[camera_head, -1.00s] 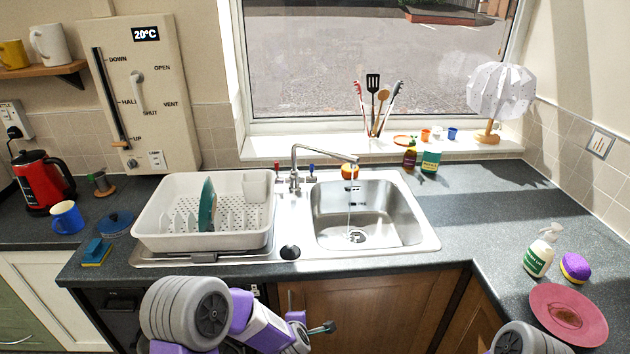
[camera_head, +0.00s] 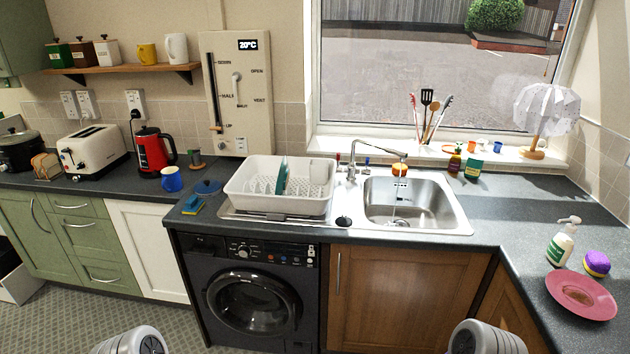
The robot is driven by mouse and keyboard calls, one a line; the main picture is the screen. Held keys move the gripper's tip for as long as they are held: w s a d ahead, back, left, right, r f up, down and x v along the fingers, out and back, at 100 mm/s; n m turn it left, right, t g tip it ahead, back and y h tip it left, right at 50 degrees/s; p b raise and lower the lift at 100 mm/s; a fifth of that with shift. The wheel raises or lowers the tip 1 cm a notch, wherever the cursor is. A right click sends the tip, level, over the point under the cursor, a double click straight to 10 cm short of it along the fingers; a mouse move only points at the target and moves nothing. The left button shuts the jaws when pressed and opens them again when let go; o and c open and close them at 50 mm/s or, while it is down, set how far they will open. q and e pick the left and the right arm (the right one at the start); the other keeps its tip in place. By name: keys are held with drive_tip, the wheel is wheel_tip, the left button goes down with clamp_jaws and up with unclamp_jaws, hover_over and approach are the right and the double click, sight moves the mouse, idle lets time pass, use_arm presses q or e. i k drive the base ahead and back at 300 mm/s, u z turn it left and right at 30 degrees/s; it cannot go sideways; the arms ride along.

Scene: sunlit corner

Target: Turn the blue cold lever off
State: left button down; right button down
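The tap (camera_head: 352,160) stands behind the sink (camera_head: 455,212). Its blue cold lever (camera_head: 367,161) is on the right side of the tap and the red lever (camera_head: 338,158) is on the left. Both are too small to tell their exact angle. A thin stream of water (camera_head: 398,196) falls from the spout into the basin. Two grey rounded parts of my arms show at the bottom edge, left and right, far from the tap. Neither gripper is in view.
A white dish rack (camera_head: 245,200) with a green plate stands left of the tap. An orange-red round object (camera_head: 399,169) sits behind the basin, near the spout. A soap bottle (camera_head: 562,245) and pink plate (camera_head: 582,295) are on the right counter.

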sight(365, 171)
drive_tip(key=u, duration=0.45)
drive_tip(key=k, duration=0.2)
drive_tip(key=z, duration=1.3)
drive_tip(key=i, duration=0.95)
drive_tip(key=u, duration=0.4)
drive_tip(key=i, duration=0.8)
drive_tip(key=u, duration=0.7)
